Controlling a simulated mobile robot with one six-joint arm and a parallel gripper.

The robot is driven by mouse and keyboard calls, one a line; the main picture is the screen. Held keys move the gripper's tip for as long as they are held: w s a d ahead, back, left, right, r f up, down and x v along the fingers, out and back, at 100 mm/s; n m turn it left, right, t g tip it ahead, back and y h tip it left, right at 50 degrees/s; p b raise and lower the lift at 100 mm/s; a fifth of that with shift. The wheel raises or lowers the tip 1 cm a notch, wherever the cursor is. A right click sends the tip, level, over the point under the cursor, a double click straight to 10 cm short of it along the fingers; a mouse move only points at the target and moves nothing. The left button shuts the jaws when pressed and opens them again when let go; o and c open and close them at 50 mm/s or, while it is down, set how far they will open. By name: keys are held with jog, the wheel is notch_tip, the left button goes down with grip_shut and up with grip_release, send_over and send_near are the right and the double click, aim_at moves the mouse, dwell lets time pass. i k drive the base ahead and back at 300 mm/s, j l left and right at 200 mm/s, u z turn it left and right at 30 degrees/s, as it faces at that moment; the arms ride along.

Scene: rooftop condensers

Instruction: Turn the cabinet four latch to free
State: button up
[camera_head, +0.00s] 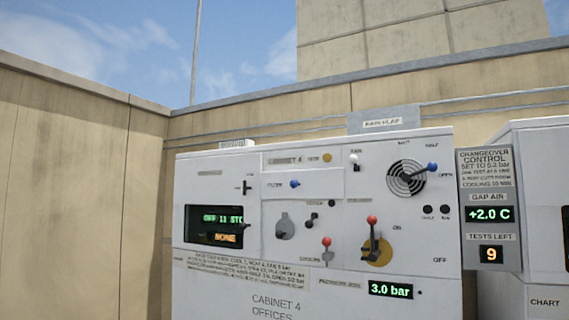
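The cabinet four unit (230,290) is a white box labelled CABINET 4, standing in the middle of the head view. Its face carries a grey rotary handle (285,226), a small black knob lever (331,204), a red-knobbed lever (327,243) and a larger red-knobbed lever on a yellow disc (374,241) between ON and OFF. A blue-knobbed lever (432,167) lies over a round vent near OPEN. I cannot tell which of these is the latch; the small labels are too blurred. My gripper is not in view.
A changeover control panel (488,210) at right shows +2.0 C and 9 tests left. Another white cabinet (540,200) stands beyond it. Tan parapet walls (75,190) close the back and left.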

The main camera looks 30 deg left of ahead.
aim_at(244, 187)
jog(key=u, duration=1.35)
